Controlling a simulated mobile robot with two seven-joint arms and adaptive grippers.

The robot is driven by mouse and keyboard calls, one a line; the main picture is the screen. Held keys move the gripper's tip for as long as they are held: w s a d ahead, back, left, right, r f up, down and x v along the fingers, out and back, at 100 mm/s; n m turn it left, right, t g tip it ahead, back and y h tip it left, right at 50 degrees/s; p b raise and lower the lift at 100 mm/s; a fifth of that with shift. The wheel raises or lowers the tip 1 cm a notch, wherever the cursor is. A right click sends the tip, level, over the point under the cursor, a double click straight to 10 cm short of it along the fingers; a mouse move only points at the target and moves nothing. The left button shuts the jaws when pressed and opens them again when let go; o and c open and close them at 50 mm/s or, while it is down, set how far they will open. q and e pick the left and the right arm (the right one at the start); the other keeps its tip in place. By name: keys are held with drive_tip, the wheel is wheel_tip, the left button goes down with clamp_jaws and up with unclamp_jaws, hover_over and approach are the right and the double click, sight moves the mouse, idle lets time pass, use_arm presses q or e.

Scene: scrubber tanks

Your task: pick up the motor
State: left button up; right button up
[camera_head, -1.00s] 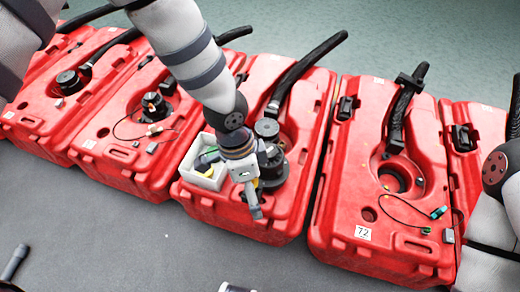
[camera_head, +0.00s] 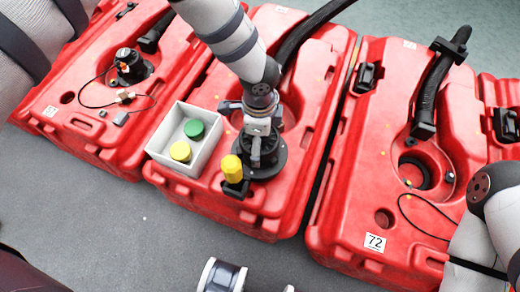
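The gripper and wrist hide part of the motor. Another dark motor-like unit with a cable (camera_head: 131,68) stands on the tank to the left.
A white open box (camera_head: 165,150) beside the motor holds a green cap (camera_head: 194,129) and a yellow cap (camera_head: 180,151). A yellow-topped part (camera_head: 232,166) stands close left of the gripper. A black hose (camera_head: 310,30) rises behind. The tank marked 72 (camera_head: 345,225) has an empty opening.

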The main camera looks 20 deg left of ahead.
use_arm(q)
drive_tip(key=shift+f, duration=0.4)
drive_tip(key=c, duration=1.7)
drive_tip(key=shift+w+r, duration=0.1)
drive_tip(key=shift+c, duration=1.2)
drive_tip(key=shift+r, duration=0.15)
